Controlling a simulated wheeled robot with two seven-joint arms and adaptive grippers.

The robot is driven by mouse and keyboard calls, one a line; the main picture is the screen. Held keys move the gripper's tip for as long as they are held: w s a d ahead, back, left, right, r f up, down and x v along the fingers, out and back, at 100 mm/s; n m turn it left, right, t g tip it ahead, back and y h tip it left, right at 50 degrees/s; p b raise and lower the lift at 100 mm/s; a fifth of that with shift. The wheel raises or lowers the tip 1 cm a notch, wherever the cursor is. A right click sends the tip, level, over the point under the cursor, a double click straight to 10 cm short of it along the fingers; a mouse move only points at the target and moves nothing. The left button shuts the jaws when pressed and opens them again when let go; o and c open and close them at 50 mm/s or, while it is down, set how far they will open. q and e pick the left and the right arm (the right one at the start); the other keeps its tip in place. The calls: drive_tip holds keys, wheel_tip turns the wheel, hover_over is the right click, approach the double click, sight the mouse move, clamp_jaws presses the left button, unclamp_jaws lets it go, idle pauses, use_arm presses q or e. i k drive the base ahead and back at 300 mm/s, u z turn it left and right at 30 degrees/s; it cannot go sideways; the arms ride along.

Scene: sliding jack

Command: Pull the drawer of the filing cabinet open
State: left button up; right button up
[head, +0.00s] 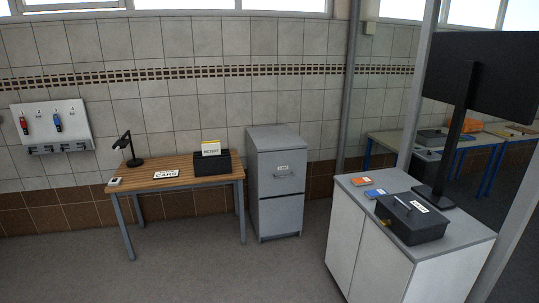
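A grey filing cabinet (277,182) stands against the tiled wall near the middle of the head view. It has an upper drawer (283,179) with a label and a handle (285,175), and a lower drawer (281,215). Both drawers look closed, their fronts level with the cabinet body. Neither of my grippers is in view, so their state is hidden.
A wooden table (150,181) with a lamp (129,149) and a black box (213,163) stands left of the cabinet. A white counter (345,235) with a dark case (411,218) and a monitor stands at right. The floor (220,275) before the cabinet is clear.

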sight(281, 173)
drive_tip(key=z, duration=0.5)
drive_tip(key=i, duration=2.15)
drive_tip(key=z, duration=0.1)
